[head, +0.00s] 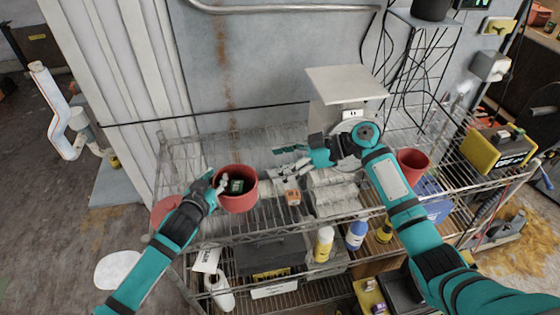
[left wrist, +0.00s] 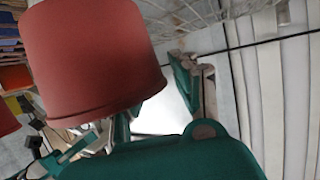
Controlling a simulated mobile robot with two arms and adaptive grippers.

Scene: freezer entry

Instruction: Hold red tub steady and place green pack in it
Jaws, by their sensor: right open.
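The red tub (head: 246,204) stands upright on the top wire shelf. Inside it lies a dark pack with a green patch (head: 236,186), which I take as the green pack. My left gripper (head: 214,180) is at the tub's left rim. The tub (left wrist: 95,60) fills the upper left of the left wrist view, with one finger to its right; whether the jaws close on the wall is unclear. My right gripper (head: 281,162) is open and empty, right of the tub and apart from it.
A small orange-brown box (head: 292,197) lies right of the tub. Another red container (head: 412,162) stands further right, near a yellow-and-black device (head: 497,152). Bottles (head: 324,244) stand on the lower shelf. The wire shelf behind the tub is mostly clear.

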